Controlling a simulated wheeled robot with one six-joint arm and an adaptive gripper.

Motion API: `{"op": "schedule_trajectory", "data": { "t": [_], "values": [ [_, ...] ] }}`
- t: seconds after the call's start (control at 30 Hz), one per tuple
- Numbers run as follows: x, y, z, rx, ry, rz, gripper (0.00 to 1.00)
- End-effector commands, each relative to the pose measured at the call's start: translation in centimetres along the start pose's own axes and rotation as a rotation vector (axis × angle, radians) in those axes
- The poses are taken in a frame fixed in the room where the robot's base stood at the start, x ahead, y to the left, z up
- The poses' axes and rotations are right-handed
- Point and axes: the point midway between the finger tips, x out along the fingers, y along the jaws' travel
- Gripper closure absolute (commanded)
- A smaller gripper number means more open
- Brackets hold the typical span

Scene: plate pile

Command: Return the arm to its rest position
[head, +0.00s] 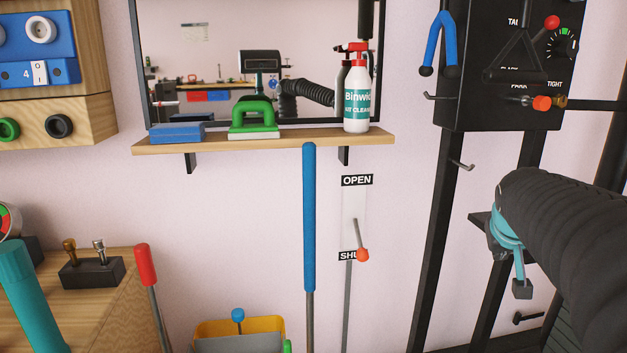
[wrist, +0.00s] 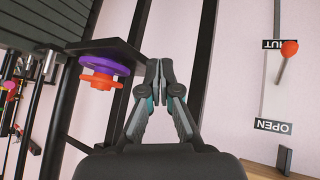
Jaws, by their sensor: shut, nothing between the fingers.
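My gripper (wrist: 161,72) shows in the wrist view with its two dark fingers, teal at the joints, closed together at the tips. Nothing is between them. In the head view my arm, in a dark ribbed sleeve, reaches in from the right edge, in front of the black rack posts. In the wrist view a purple disc (wrist: 106,63) and an orange knobbed piece (wrist: 99,82) sit left of the fingers by a black plate (wrist: 108,50). They appear apart from the fingers, though depth is hard to judge.
A yellow bin (head: 268,328) stands below.

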Motion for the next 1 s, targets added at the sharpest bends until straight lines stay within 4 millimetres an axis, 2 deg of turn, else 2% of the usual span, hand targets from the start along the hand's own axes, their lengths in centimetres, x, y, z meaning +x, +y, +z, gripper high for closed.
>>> {"op": "schedule_trajectory", "data": {
  "t": [0.03, 0.1, 0.3, 0.4, 0.43, 0.53, 0.7, 1.0],
  "values": [
    [-0.8, -2.1, 2.5, 0.011, -0.045, -0.038, 1.00],
    [-1.7, -4.8, 6.2, 0.027, -0.113, -0.086, 1.00],
    [-5.3, -11.6, 16.8, 0.008, -0.272, -0.218, 1.00],
    [-7.1, -14.1, 20.9, -0.043, -0.293, -0.279, 1.00],
    [-7.5, -14.6, 21.7, -0.059, -0.287, -0.293, 1.00],
    [-9.0, -15.9, 23.2, -0.110, -0.249, -0.334, 1.00],
    [-11.2, -17.2, 23.0, -0.166, -0.179, -0.379, 1.00],
    [-11.3, -17.6, 22.9, -0.180, -0.176, -0.388, 1.00]
  ]
}}
